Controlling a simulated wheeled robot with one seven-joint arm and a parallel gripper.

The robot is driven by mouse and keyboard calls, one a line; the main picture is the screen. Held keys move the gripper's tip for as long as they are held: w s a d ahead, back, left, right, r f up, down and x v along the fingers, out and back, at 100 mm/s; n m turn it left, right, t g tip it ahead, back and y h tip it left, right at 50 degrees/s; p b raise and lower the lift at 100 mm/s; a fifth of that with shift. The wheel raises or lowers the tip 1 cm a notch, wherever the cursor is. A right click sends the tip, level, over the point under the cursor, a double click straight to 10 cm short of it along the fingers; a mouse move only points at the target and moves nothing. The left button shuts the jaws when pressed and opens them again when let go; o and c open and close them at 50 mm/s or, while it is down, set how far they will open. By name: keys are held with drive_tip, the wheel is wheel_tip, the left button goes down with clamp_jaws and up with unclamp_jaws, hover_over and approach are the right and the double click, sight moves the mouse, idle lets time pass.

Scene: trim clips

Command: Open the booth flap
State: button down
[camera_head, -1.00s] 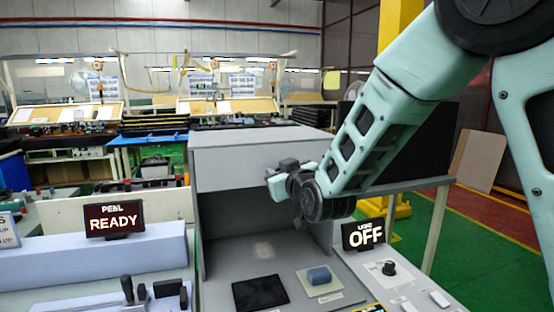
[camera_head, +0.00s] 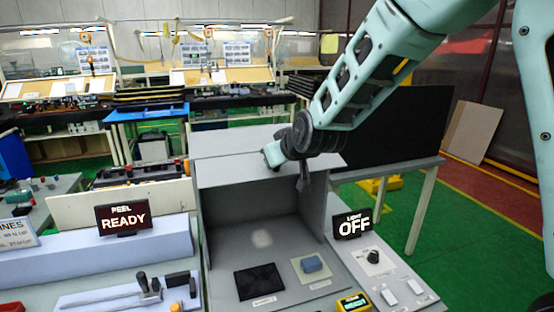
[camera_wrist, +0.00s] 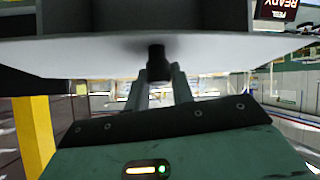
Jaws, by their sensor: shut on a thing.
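The grey booth (camera_head: 212,235) stands in the middle of the head view with its front open below the flap. The pale grey flap (camera_head: 235,170) juts from the booth's top front edge, looking swung up and outward. In the wrist view the flap (camera_wrist: 80,55) is a broad pale panel with a dark knob (camera_wrist: 156,58) on it. My gripper (camera_wrist: 160,88) has its two fingers on either side of this knob, shut on it. In the head view my gripper (camera_head: 303,178) is at the flap's right part, and my wrist hides the knob.
Inside the booth lie a black pad (camera_head: 260,282) and a blue block (camera_head: 312,263) on a pale plate. The light sign (camera_head: 352,225) reads OFF, above a panel with a dial (camera_head: 374,257). The peel sign (camera_head: 123,217) reads READY at left.

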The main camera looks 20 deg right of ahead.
drive_tip(key=shift+w+r+p, duration=0.2)
drive_tip(key=shift+w+r, duration=0.1)
drive_tip(key=shift+r, duration=0.4)
drive_tip(key=shift+w+r+p, duration=0.2)
drive_tip(key=shift+w+r, duration=0.1)
drive_tip(key=shift+r, duration=0.35)
drive_tip(key=shift+w+d+r, duration=0.1)
drive_tip(key=shift+d, duration=0.05)
idle(1.1)
drive_tip(key=c, duration=1.2)
unclamp_jaws()
drive_tip(key=shift+d, duration=0.1)
drive_tip(key=shift+f, duration=0.2)
